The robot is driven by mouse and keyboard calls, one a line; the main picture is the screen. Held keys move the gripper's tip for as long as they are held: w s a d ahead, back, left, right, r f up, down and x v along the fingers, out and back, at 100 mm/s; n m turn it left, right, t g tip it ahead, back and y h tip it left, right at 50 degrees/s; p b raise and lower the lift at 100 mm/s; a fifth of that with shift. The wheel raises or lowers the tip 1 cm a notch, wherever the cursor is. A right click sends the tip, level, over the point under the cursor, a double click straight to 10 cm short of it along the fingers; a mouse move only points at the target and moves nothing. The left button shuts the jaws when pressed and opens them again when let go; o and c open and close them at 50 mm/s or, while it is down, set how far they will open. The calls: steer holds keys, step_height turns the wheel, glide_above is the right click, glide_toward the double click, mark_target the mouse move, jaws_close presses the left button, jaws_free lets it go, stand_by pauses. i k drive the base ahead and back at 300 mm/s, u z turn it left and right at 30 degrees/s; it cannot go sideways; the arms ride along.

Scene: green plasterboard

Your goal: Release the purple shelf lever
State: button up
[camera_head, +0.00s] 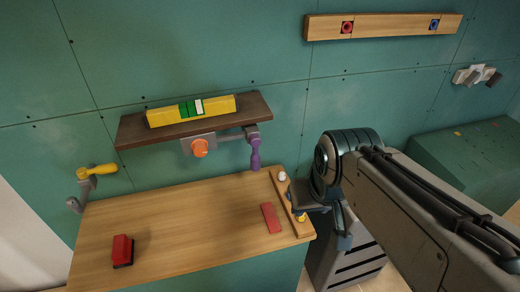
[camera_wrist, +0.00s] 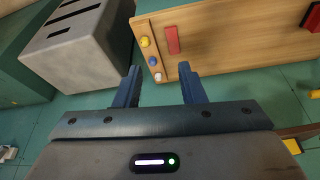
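The purple lever (camera_head: 255,152) hangs down under the right end of the brown wall shelf (camera_head: 195,128). A grey bar and a grey box with an orange knob (camera_head: 200,148) sit beside it under the shelf. I cannot make out the lever in the wrist view. My gripper (camera_wrist: 160,82) is open, with its two dark blue fingers apart and nothing between them. In the head view it is right of and lower than the lever, by the right edge of the wooden table, apart from the lever and partly hidden by my wrist.
The wooden table (camera_head: 190,215) holds a red block (camera_head: 271,218), a red switch (camera_head: 122,250) and a strip with coloured buttons (camera_wrist: 153,61). A yellow level (camera_head: 165,116) lies on the shelf. A yellow-handled crank (camera_head: 97,170) is at left. A grey cabinet (camera_wrist: 78,42) stands beside the table.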

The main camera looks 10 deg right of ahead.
mark_target(255, 141)
steer(key=i, duration=0.25)
steer(key=u, duration=1.1)
steer(key=k, duration=0.45)
steer(key=z, duration=0.85)
steer(key=i, duration=0.5)
steer(key=u, duration=0.05)
